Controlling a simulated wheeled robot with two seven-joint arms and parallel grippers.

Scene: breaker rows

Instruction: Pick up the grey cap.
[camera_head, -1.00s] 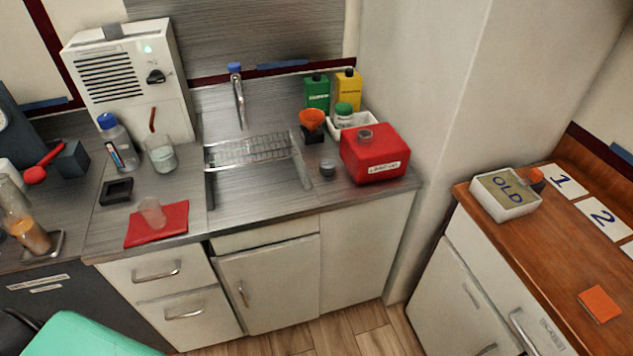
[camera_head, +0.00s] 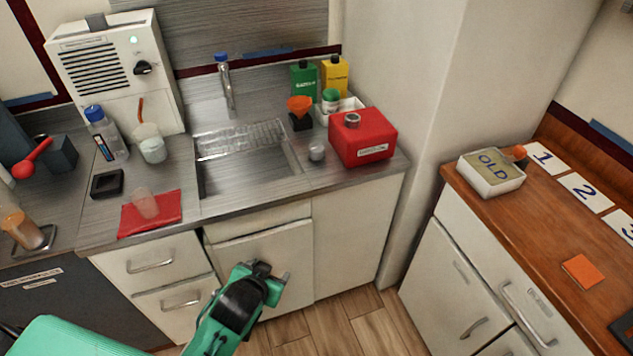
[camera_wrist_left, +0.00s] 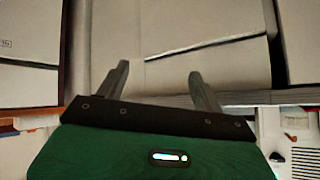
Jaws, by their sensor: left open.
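The grey cap (camera_head: 317,152) is a small grey cylinder on the metal counter. It stands just left of the red canister (camera_head: 362,137) and right of the sink basin. My left gripper (camera_head: 274,273) is in front of the cabinet doors, below the counter's front edge and well short of the cap. It is open with nothing between its fingers. In the left wrist view the gripper (camera_wrist_left: 158,76) shows two parted fingers before pale cabinet fronts, and the cap cannot be made out there. My right gripper is not in view.
The red canister stands close beside the cap. The counter strip in front of the cap is clear.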

